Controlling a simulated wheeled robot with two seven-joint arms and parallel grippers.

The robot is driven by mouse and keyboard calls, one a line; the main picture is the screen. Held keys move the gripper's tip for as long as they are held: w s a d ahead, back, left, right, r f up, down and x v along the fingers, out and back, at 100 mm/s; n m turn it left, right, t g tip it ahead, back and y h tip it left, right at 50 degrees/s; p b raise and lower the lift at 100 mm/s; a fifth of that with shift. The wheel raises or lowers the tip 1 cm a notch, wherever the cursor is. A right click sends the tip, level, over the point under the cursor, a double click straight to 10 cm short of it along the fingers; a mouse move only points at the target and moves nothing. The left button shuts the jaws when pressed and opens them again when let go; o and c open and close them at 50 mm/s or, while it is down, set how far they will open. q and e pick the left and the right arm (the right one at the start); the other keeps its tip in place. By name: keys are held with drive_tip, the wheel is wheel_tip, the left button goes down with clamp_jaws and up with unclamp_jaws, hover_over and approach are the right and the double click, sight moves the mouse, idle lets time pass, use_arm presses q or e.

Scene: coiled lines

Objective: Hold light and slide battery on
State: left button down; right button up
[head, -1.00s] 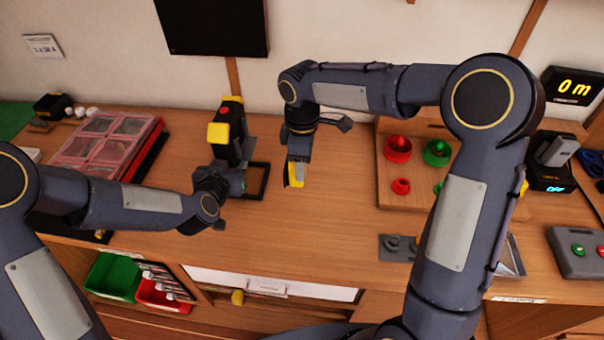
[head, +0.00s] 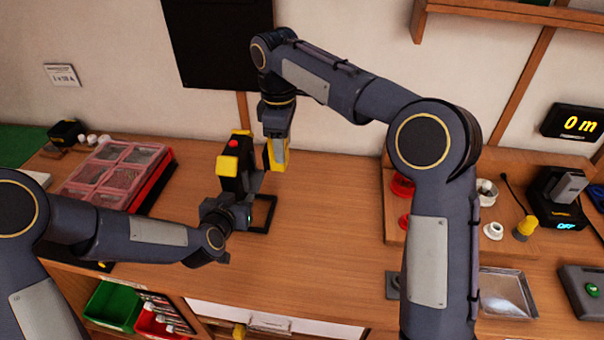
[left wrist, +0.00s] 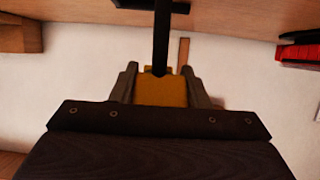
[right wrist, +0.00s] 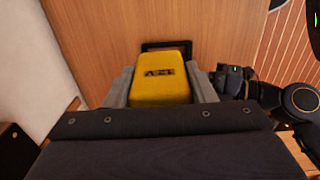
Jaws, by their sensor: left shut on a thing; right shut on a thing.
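The light (head: 237,170) is a dark upright body with a yellow head and a red button, standing on a black frame base. My left gripper (head: 247,190) is shut on the light at its lower right side. The left wrist view shows the yellow part of the light (left wrist: 160,90) between the fingers, with a dark bar in front. My right gripper (head: 278,150) is shut on a yellow battery (head: 270,155). It holds the battery above and to the right of the light, apart from it as far as I can see. The battery also shows in the right wrist view (right wrist: 162,78), upright between the fingers.
A red tray with clear-lidded compartments (head: 118,172) stands left of the light. A charger (head: 556,200) reading OFF holds a grey block at the right. A wooden board with red and white round parts is partly hidden by my right arm.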

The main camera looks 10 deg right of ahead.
drive_tip(key=w+a+r, duration=0.1)
drive_tip(key=a+r, duration=0.4)
drive_tip(key=r, duration=0.3)
drive_tip(key=shift+d+f, duration=0.15)
drive_tip(key=shift+f, duration=2.8)
wheel_tip(320, 180, down, 7)
idle(3.8)
